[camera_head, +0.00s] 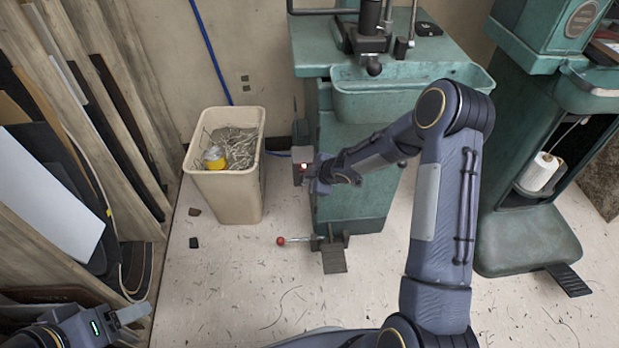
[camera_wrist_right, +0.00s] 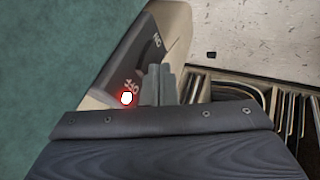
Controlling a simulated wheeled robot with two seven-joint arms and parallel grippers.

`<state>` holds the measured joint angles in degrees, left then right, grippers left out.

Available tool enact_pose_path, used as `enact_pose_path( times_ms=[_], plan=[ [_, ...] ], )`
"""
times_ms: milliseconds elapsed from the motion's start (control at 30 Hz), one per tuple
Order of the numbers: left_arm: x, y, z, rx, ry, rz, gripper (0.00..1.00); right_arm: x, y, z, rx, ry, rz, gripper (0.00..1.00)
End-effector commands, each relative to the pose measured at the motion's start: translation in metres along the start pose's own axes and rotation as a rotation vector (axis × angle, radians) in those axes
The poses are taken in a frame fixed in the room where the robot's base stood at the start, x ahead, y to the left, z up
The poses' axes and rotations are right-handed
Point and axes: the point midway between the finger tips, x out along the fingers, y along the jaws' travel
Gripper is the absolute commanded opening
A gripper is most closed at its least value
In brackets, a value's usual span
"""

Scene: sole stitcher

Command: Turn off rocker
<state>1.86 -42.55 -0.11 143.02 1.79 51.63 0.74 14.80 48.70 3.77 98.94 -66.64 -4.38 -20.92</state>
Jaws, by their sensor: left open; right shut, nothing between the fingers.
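The switch box (camera_wrist_right: 132,62) is on the side of the green machine (camera_head: 352,185). Its dark face carries ON and OFF lettering, and a red lamp (camera_wrist_right: 127,98) glows by the OFF lettering. In the head view the box (camera_head: 299,155) shows as a small dark block with the red glow. My right gripper (camera_wrist_right: 160,84) is shut and empty, with its fingertips over the box face. My left gripper (camera_head: 138,322) is open and empty at the lower left, far from the machine.
A beige bin (camera_head: 226,192) with scraps and a yellow roll stands left of the machine. A pedal (camera_head: 334,258) and a red-knobbed lever (camera_head: 281,241) are at its foot. Leaning boards (camera_head: 85,110) line the left. A second green machine (camera_head: 520,225) stands right.

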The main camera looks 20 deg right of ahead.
Motion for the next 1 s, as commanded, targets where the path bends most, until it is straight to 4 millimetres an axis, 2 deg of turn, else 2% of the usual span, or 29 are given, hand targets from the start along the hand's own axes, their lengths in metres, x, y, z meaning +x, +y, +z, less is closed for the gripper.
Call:
enact_pose_path(
  times_ms=[233, 333, 600, 1000],
  plan=[
    [-0.001, 0.000, 0.000, 0.000, -0.001, 0.000, 0.62, -0.001, 0.000, -0.001, 0.000, 0.000, 0.000, 0.00],
    [-0.011, 0.005, -0.005, 0.000, -0.001, 0.000, 0.62, -0.004, 0.006, -0.004, 0.001, 0.000, 0.000, 0.00],
    [-0.008, 0.004, -0.004, 0.000, 0.000, 0.000, 0.62, -0.001, 0.005, -0.002, -0.001, 0.001, 0.002, 0.00],
    [-0.021, 0.010, -0.011, 0.000, 0.000, 0.000, 0.62, -0.013, 0.013, -0.009, -0.001, 0.002, 0.003, 0.00]
  ],
)
